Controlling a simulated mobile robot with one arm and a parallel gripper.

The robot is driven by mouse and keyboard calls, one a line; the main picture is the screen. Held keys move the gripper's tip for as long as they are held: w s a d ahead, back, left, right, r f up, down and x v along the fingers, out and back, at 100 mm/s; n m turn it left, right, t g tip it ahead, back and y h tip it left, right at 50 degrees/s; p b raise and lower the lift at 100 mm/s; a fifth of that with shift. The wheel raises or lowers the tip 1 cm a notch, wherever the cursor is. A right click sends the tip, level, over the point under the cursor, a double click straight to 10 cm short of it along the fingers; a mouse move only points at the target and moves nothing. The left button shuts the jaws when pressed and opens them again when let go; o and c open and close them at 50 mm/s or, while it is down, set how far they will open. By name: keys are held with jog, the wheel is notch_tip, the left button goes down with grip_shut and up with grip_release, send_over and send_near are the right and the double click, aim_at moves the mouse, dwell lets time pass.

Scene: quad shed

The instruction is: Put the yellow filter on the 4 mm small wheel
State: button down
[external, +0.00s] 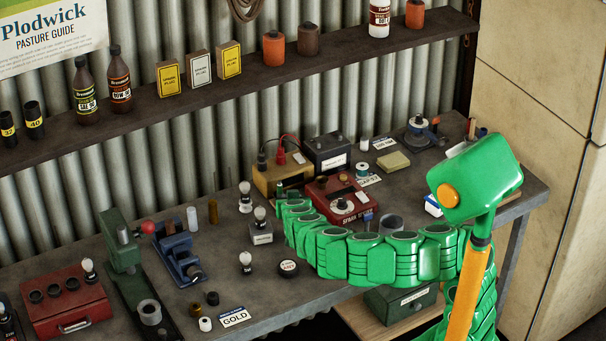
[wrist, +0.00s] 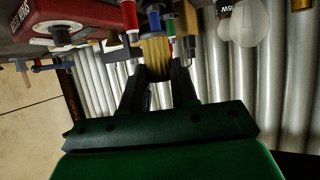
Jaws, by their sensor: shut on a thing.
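The yellow filter (wrist: 155,52) is a ribbed, tan-yellow piece in the wrist view. My gripper (wrist: 156,75) is shut on it, with a dark finger on each side of its end. Blue and red upright parts show close beyond the filter; I cannot tell whether it touches them. In the external view my green arm curves left over the bench, and its end is near the red tester box; the fingers and filter are hidden there. I cannot pick out the 4 mm small wheel with certainty in either view.
The red tester box (external: 343,199) also shows in the wrist view (wrist: 62,28). A bulb (wrist: 243,22) hangs in the wrist picture's upper right. A blue vise (external: 180,252), a green press (external: 122,245) and a red case (external: 65,299) stand left on the bench. A shelf (external: 190,98) runs above.

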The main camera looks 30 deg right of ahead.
jog(key=s+a+r+m+h, duration=0.1)
jog(key=s+a+m+h, duration=0.1)
jog(key=s+a, duration=0.8)
jog(key=g, duration=0.1)
send_over(288, 268)
jog(key=shift+a+f, duration=0.1)
jog(key=shift+f, duration=3.45)
jog(key=c, duration=0.9)
grip_release()
jog(key=shift+o, duration=0.2)
jog(key=shift+v, duration=2.85)
